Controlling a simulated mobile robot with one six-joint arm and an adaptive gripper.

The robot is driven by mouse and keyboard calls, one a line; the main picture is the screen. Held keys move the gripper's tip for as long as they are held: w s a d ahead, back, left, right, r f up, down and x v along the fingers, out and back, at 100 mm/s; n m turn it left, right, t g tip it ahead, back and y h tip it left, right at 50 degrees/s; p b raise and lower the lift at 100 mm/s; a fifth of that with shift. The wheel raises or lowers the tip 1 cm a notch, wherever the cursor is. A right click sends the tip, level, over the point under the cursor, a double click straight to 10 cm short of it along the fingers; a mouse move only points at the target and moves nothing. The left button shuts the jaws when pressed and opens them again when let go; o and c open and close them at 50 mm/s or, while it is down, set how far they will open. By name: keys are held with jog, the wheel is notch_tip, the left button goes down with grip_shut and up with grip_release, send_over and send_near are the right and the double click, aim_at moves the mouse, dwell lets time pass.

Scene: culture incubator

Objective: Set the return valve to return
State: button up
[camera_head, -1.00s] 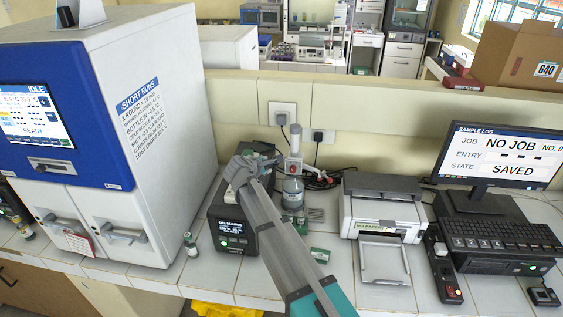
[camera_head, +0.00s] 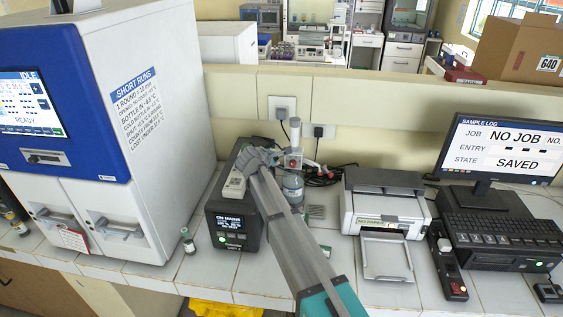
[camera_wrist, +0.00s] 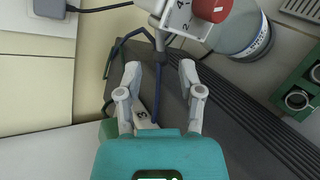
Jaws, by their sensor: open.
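No part is clearly labelled as the return valve. A fixture with a red round knob (camera_wrist: 213,8) and a white numbered plate (camera_wrist: 180,18) is at the top of the wrist view. In the head view a red and white fitting (camera_head: 293,158) stands by a clear bottle (camera_head: 293,188); the bottle also shows in the wrist view (camera_wrist: 243,35). My gripper (camera_wrist: 160,76) is open and empty, its fingertips just short of the fixture's grey lower end. A dark blue line runs between the fingers. My arm partly hides this area in the head view.
A black box with a lit screen (camera_head: 232,226) stands left of my arm; its dark top (camera_wrist: 240,110) lies under the gripper. A blue and white incubator (camera_head: 140,150) is at left. A printer (camera_head: 384,215) and a monitor (camera_head: 508,145) are at right. Wall plugs (camera_head: 318,131) and cables are behind.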

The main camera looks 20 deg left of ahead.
aim_at(280, 156)
jog(key=shift+b+x, duration=1.2)
jog(key=shift+x, duration=1.8)
grip_shut()
jog(key=shift+d, duration=0.15)
